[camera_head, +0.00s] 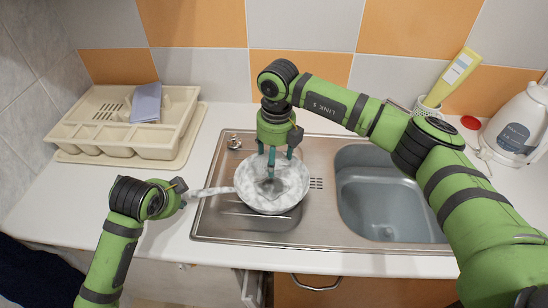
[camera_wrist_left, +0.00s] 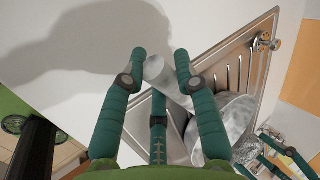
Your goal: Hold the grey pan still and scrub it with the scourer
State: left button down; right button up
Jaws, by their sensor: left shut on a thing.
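The grey pan (camera_head: 292,188) lies on the steel drainer, its mottled handle (camera_head: 215,191) pointing left. My left gripper (camera_head: 184,193) is shut on the handle end, which shows between the fingers in the left wrist view (camera_wrist_left: 156,70). The pan body also shows in that view (camera_wrist_left: 238,115), partly behind a finger. My right gripper (camera_head: 271,170) points down into the pan from above, with its fingertips low over the pan's inside. A small grey piece, seemingly the scourer (camera_head: 268,187), is at these fingertips; its outline blends with the pan, and the grip on it is unclear.
The steel sink unit (camera_head: 215,226) has an empty basin (camera_head: 385,205) to the right. A beige cutlery tray (camera_head: 75,130) with a grey-blue item stands at the back left. A yellow tube (camera_head: 452,77) and white kettle (camera_head: 515,125) are at the back right.

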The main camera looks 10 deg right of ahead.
pick_arm(q)
jog(key=c, duration=0.9)
grip_release()
jog(key=shift+o, duration=0.2)
